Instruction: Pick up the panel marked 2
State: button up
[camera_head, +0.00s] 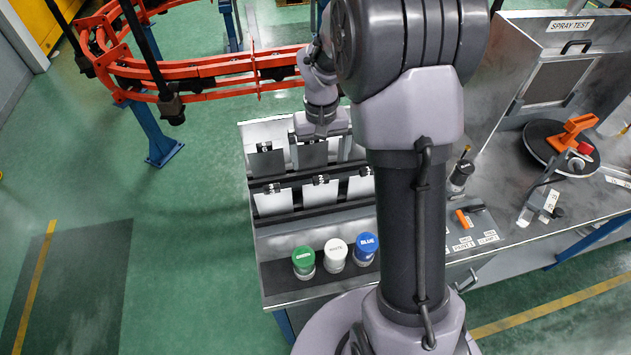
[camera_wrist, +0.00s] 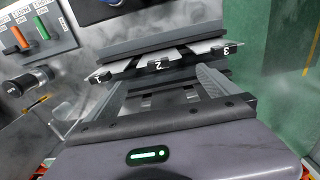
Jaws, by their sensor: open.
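The panel marked 2 (camera_wrist: 160,65) is the middle one of a row in the wrist view, between the panel marked 1 (camera_wrist: 98,77) on the left and the panel marked 3 (camera_wrist: 227,49) on the right. It shows a pale face and a dark numbered edge. My gripper (camera_wrist: 165,88) is open, its two fingers apart, with the 2 just beyond and between them. I cannot tell whether they touch anything. In the head view my gripper (camera_head: 322,130) is over the back of the panel rack (camera_head: 285,222).
Green (camera_head: 303,260), white (camera_head: 335,251) and blue (camera_head: 364,246) capped containers stand at the rack's front. An orange tool (camera_head: 570,131) rests on a round dark disc on the right bench. An orange curved rail (camera_head: 200,68) lies behind. Green floor is clear at left.

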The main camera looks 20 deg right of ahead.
jog(key=b, duration=0.1)
send_over(321, 186)
jog(key=f, duration=0.6)
jog(key=shift+w+f, duration=0.3)
jog(key=shift+w, duration=0.1)
jog(key=f, duration=0.2)
jog(key=f+b, duration=0.2)
jog(key=f, duration=0.1)
jog(key=shift+s+f, duration=0.25)
jog(key=shift+f, duration=0.1)
jog(key=shift+r, duration=0.15)
jog(key=c, duration=1.2)
